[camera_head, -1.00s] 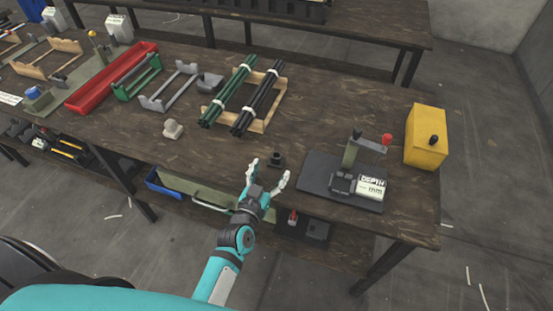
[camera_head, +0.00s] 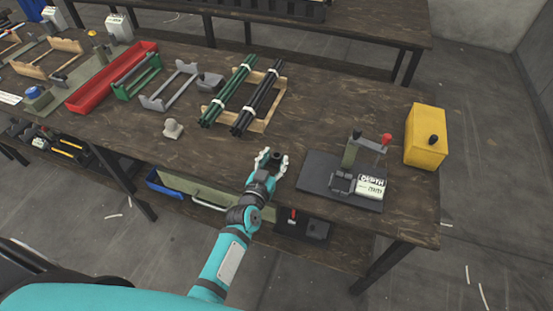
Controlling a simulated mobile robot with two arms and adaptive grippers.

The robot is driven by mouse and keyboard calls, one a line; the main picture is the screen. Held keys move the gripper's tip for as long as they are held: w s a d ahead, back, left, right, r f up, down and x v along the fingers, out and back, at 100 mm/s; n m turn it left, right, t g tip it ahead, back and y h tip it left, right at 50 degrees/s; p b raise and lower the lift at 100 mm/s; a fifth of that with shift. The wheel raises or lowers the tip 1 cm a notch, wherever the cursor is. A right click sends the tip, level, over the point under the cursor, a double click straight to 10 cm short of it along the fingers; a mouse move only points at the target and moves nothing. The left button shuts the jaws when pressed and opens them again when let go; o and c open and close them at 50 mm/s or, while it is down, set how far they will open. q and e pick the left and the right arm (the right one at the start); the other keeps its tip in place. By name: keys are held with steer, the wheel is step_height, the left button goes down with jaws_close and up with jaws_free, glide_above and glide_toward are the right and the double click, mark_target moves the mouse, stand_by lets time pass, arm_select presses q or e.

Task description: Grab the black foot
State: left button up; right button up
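The black foot (camera_head: 275,157) is a small dark piece on the wooden table, left of the press base. My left gripper (camera_head: 273,159) reaches it from the front, with one pale finger on each side of it. The fingers and wrist cover part of the foot. I cannot tell whether the fingers touch it. My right gripper is not in view.
A dark press base (camera_head: 318,184) with a lever and a labelled box stands to the right. A yellow box (camera_head: 426,137) is beyond it. Bundled green and black rods (camera_head: 243,98) lie behind on a wooden rack. A small beige part (camera_head: 172,129) sits to the left.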

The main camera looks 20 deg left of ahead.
arm_select(q)
steer(key=c, duration=0.5)
steer(key=shift+o, duration=0.2)
